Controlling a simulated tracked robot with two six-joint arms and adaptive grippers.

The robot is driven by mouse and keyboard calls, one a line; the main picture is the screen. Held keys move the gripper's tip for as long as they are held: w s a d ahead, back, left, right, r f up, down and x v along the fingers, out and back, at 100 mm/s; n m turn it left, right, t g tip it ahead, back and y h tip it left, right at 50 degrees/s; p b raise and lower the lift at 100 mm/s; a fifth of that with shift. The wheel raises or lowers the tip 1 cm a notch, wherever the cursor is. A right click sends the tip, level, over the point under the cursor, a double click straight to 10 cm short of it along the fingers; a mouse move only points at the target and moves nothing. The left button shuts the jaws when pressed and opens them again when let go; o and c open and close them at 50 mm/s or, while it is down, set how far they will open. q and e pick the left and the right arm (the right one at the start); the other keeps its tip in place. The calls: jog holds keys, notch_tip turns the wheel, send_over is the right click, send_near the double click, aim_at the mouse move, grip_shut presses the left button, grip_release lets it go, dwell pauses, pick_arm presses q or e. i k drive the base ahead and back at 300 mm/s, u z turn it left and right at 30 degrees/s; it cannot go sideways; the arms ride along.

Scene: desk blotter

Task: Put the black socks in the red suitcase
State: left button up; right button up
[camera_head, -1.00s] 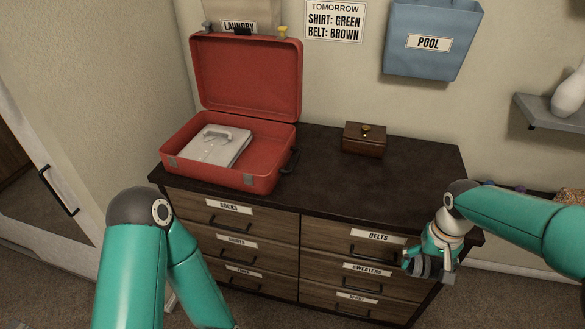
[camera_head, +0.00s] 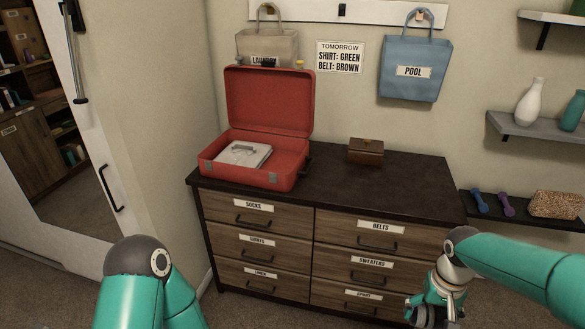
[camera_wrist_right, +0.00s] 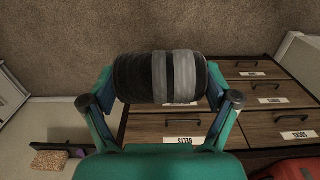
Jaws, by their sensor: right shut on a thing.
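The red suitcase (camera_head: 285,178) stands open on the left of the dresser top, its lid leaning up at the back. A white folded item with a grey buckle or handle shape (camera_head: 243,153) lies inside. My right gripper (camera_head: 432,308) is low in front of the dresser's right side, well away from the suitcase. In the right wrist view it is shut on a rolled black bundle with grey bands (camera_wrist_right: 133,78), which looks like the black socks. My left arm shows at the lower left, but its gripper is out of view.
The dark dresser top (camera_head: 410,175) is clear except for the suitcase and a small wooden box (camera_head: 366,151). All the labelled drawers look shut. A beige laundry bag (camera_head: 268,46) and a blue pool bag (camera_head: 414,60) hang behind. Shelves are at the right.

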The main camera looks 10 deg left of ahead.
aim_at(283, 169)
jog(key=u, duration=0.9)
jog(key=i, duration=0.95)
jog(key=u, duration=0.2)
